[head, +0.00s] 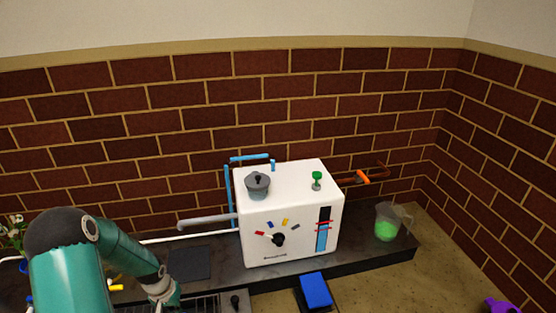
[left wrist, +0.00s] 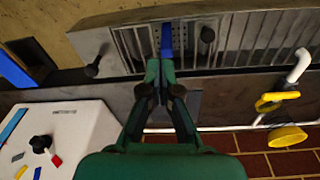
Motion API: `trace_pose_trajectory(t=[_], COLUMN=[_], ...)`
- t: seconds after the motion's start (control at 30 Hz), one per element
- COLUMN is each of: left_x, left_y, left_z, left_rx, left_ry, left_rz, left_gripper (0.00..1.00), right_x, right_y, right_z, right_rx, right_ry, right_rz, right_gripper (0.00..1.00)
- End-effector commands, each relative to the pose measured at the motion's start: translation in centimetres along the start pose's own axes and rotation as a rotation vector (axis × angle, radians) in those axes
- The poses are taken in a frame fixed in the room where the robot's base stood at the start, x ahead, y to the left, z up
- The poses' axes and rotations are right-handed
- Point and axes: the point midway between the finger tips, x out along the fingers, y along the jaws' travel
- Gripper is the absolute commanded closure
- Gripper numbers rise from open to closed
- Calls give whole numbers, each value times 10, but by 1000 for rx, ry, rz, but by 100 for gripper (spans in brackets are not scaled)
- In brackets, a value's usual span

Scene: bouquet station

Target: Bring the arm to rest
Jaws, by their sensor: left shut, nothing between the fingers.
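My left arm (head: 125,255) comes in at the lower left in the head view, bent down toward the counter, and its gripper is cut off there by the lower edge. In the left wrist view my left gripper (left wrist: 160,68) is shut and empty, its fingertips over the counter near a slotted grate (left wrist: 225,42). A narrow blue piece (left wrist: 167,38) shows just past the fingertips; I cannot tell whether they touch. My right arm is in neither view.
A white boiler box (head: 290,215) with knobs and pipes stands on the dark counter (head: 375,258). A beaker with green contents (head: 387,228) is at its right. A blue block (head: 316,290) lies in front. A yellow valve (left wrist: 275,100) and white pipe (left wrist: 299,66) are right of my gripper.

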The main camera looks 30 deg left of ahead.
Motion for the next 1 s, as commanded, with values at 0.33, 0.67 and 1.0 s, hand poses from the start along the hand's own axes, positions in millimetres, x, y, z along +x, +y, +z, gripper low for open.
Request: trace_pose_trajectory(t=[0.33, 0.67, 1.0], left_x=[-2, -23, -67], left_y=[227, 308, 307], left_z=[104, 246, 235], left_rx=[337, 451, 387], left_ry=[-206, -323, -194], left_rz=[237, 329, 329], left_gripper=[100, 100, 100], right_x=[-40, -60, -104], right_y=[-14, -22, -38], right_z=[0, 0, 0], right_rx=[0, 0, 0], right_ry=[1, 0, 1], right_rz=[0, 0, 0], right_gripper=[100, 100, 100])
